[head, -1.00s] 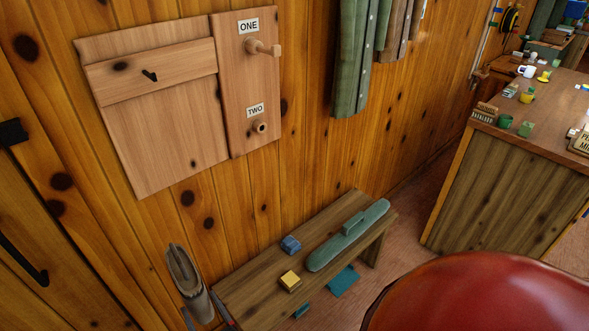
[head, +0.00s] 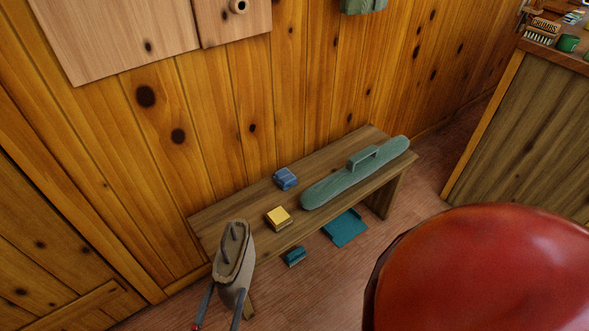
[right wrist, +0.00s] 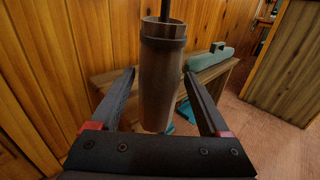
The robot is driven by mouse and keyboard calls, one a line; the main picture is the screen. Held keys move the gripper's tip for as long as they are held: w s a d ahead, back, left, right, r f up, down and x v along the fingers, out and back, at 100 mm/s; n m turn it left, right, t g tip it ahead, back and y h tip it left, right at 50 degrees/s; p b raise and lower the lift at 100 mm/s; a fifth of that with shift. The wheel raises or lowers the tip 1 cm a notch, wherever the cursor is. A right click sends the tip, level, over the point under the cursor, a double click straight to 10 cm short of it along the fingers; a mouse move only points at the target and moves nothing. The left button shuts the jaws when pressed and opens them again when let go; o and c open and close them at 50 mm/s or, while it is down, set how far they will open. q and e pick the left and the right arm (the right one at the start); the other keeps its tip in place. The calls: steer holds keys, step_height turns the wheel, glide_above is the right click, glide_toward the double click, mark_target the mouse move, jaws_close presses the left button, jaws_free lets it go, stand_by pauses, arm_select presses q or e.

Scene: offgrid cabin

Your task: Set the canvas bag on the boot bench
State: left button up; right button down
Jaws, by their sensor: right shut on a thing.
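The canvas bag (head: 238,284) is a narrow beige and brown body with two thin upright pieces on top. My right gripper (head: 230,292) is shut on it, one grey finger on each side. In the right wrist view the bag (right wrist: 160,85) stands upright between the fingertips (right wrist: 160,76), with a dark rod above it. In the head view the bag overlaps the left front end of the wooden boot bench (head: 335,158); whether it touches the bench I cannot tell. The bench also shows behind it in the right wrist view (right wrist: 105,82). My left gripper is not in view.
On the bench lie a long green-grey handled thing (head: 330,190), a blue block (head: 285,179) and a yellow block (head: 278,217). Teal things (head: 345,228) lie on the floor below. A red rounded seat (head: 490,270) fills the lower right. The bench's left end has bare top.

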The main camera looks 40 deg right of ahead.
steer(key=shift+w, duration=0.1)
steer(key=w+d+f, duration=0.2)
steer(key=w+d, duration=0.1)
steer(key=w, duration=0.4)
steer(key=w+d+f, duration=0.3)
steer(key=w, duration=0.4)
steer(key=shift+w+b, duration=0.25)
steer(key=shift+b, duration=0.1)
jaws_free()
